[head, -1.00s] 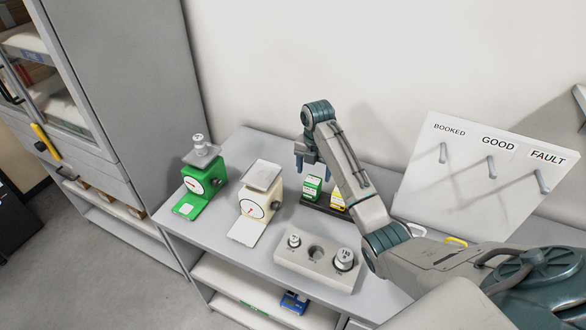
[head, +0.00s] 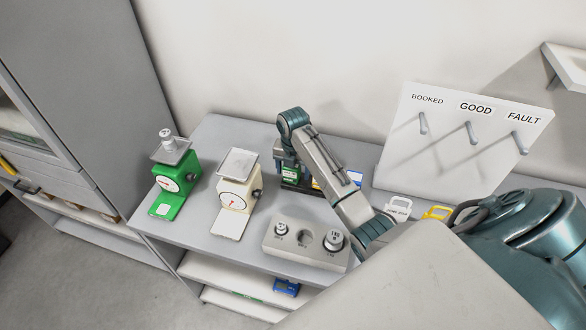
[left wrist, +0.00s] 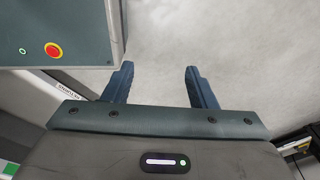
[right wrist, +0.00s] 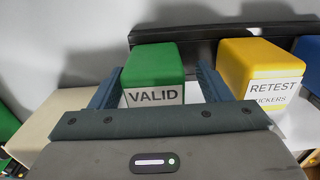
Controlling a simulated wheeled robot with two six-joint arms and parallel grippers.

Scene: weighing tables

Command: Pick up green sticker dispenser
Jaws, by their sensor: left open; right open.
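The green sticker dispenser (right wrist: 153,63) is a green block with a white label reading VALID. In the right wrist view it stands upright between the two fingers of my open right gripper (right wrist: 158,80). The fingers are on either side of it; I cannot tell whether they touch it. In the head view the right gripper (head: 288,158) is down at the dispenser (head: 289,172), which is partly hidden by it. My left gripper (left wrist: 160,78) is open and empty over the floor in the left wrist view and does not show in the head view.
A yellow RETEST dispenser (right wrist: 260,62) stands close right of the green one, with a blue one (right wrist: 308,52) beyond. A dark rail (right wrist: 220,35) runs behind. A green scale (head: 176,178), a cream scale (head: 235,196) and a weight block (head: 305,245) stand on the table. A peg board (head: 455,150) leans right.

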